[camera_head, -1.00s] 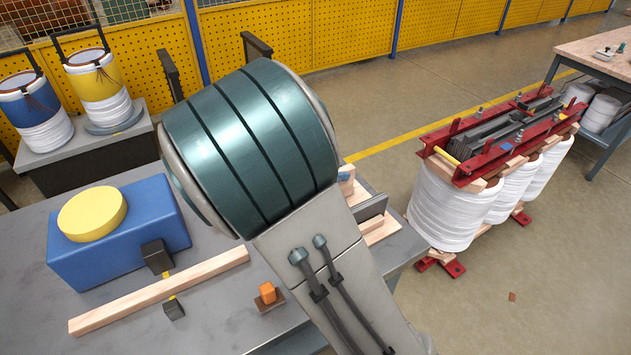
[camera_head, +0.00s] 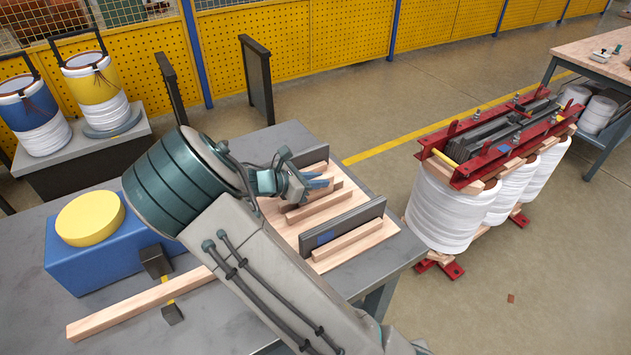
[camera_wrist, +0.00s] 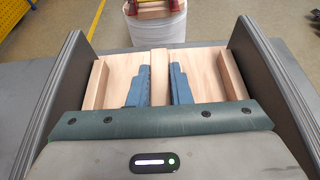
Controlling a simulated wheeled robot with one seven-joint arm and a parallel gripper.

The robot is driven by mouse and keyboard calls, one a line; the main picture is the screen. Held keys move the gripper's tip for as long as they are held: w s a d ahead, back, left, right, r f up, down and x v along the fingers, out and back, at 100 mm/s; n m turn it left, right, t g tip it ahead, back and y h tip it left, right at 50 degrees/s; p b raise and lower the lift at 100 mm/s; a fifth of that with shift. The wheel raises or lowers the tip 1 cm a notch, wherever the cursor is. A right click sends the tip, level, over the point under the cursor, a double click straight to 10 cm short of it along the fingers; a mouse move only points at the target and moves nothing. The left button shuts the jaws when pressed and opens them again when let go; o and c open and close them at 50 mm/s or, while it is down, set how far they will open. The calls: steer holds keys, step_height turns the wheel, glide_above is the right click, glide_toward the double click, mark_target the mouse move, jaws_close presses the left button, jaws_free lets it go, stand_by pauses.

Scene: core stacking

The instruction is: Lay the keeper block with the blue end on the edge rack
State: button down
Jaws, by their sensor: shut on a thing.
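My gripper (camera_head: 318,184) is low over the wooden rack (camera_head: 375,242) at the table's right corner. In the wrist view its two blue fingers (camera_wrist: 159,90) are shut on a pale wooden bar (camera_wrist: 159,66) standing between them. I cannot tell whether this bar is loose or part of the rack. No blue end shows on it. A dark grey slab (camera_head: 350,226) with a blue patch stands on edge on the rack's near side. Another dark slab (camera_head: 311,155) stands on the far side.
A blue box (camera_head: 85,255) with a yellow disc (camera_head: 90,218) stands on the table at left. A long wooden bar (camera_head: 120,309) lies in front of it, beside a dark clamp (camera_head: 155,262). A red-framed coil assembly (camera_head: 465,185) stands on the floor at right.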

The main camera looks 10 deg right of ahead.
steer(key=shift+f, duration=0.25)
steer(key=c, duration=1.3)
jaws_free()
